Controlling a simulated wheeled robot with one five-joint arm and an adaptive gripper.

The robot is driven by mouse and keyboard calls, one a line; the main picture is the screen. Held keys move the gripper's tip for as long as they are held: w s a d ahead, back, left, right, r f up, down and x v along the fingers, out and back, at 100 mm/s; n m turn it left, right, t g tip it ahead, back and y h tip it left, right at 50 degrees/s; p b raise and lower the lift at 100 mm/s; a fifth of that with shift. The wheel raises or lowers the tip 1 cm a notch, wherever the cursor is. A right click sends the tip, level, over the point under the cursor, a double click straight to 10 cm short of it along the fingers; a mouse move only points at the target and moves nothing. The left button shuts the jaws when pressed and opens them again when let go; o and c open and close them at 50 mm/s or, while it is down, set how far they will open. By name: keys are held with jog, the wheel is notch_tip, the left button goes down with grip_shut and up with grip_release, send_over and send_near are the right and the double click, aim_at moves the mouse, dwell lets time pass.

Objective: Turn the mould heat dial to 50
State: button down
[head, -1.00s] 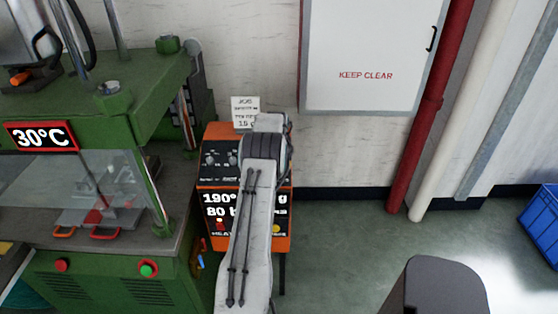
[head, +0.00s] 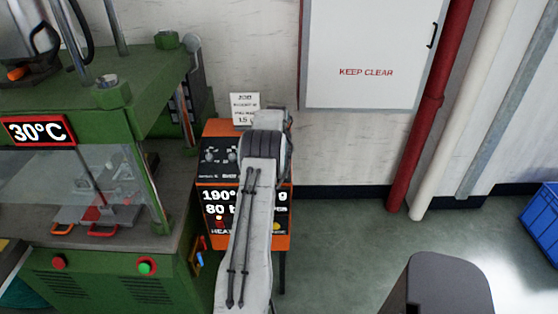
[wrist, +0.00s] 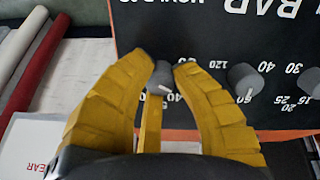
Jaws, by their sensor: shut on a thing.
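In the wrist view, my gripper (wrist: 165,66) has its yellow fingers closed around a small grey dial knob (wrist: 160,80) on a black panel. The lettering appears upside down, and a partly cut-off label that seems to read "MOULD" lies by this knob. The knob's pale pointer mark shows between the fingers; some scale numbers around it are hidden, so its exact setting is unclear. In the head view, my arm covers the gripper and this knob. The red-framed display (head: 38,131) on the green press reads 30°C.
A second grey knob (wrist: 246,82) stands close to the right finger in the wrist view. The orange control box (head: 222,129) has lit readouts on its front and a white job card (head: 245,108) behind it. The green press (head: 110,290) stands close on the left.

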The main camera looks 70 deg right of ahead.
jog(key=shift+m+b, duration=0.4)
jog(key=shift+b, duration=0.1)
jog(key=c, duration=1)
grip_release()
jog(key=shift+r, duration=0.1)
jog(key=v, duration=1.1)
jog(key=shift+a+r, duration=0.2)
jog(key=shift+r, duration=0.1)
